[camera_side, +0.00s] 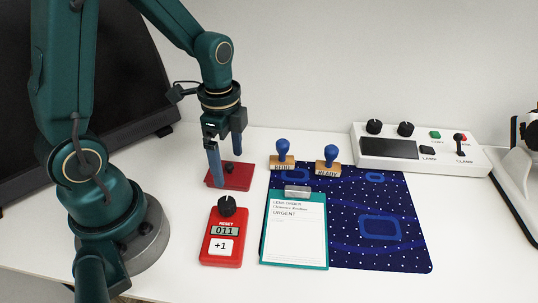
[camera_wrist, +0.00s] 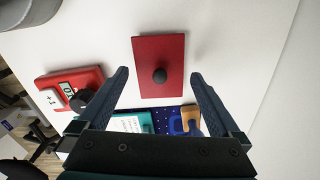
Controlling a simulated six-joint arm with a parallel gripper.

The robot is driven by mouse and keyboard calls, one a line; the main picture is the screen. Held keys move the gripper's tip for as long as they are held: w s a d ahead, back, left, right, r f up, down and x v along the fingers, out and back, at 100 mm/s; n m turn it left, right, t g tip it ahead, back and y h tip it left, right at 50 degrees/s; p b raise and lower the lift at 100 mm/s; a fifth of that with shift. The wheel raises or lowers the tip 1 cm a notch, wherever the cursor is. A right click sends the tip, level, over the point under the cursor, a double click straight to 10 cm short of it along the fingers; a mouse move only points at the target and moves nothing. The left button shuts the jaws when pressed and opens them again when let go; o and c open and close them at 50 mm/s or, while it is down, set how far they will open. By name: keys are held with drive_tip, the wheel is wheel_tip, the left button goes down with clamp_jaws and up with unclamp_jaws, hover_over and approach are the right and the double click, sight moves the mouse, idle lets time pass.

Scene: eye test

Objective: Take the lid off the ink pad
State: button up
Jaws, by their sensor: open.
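The ink pad's red lid (camera_side: 239,177) with a small black knob lies flat on the white table, left of the stamps. In the wrist view the red lid (camera_wrist: 160,62) shows whole, its black knob near its lower middle; the pad itself is hidden beneath it or cannot be told apart. My gripper (camera_side: 227,168) is open and empty above the lid, its fingers to either side of the knob in the side view. In the wrist view my gripper (camera_wrist: 158,78) has its fingertips apart, left and right of the lid. I cannot tell whether they touch it.
A red counter (camera_side: 222,238) stands in front of the lid. A teal clipboard (camera_side: 295,267) lies on a dark blue mat (camera_side: 400,225). Two blue-handled stamps (camera_side: 282,155) (camera_side: 327,160) stand at the mat's back edge. A white control box (camera_side: 465,160) is at back right.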

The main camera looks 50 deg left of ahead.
drive_tip(key=shift+f, duration=0.5)
drive_tip(key=c, duration=1.1)
drive_tip(key=shift+r, duration=0.1)
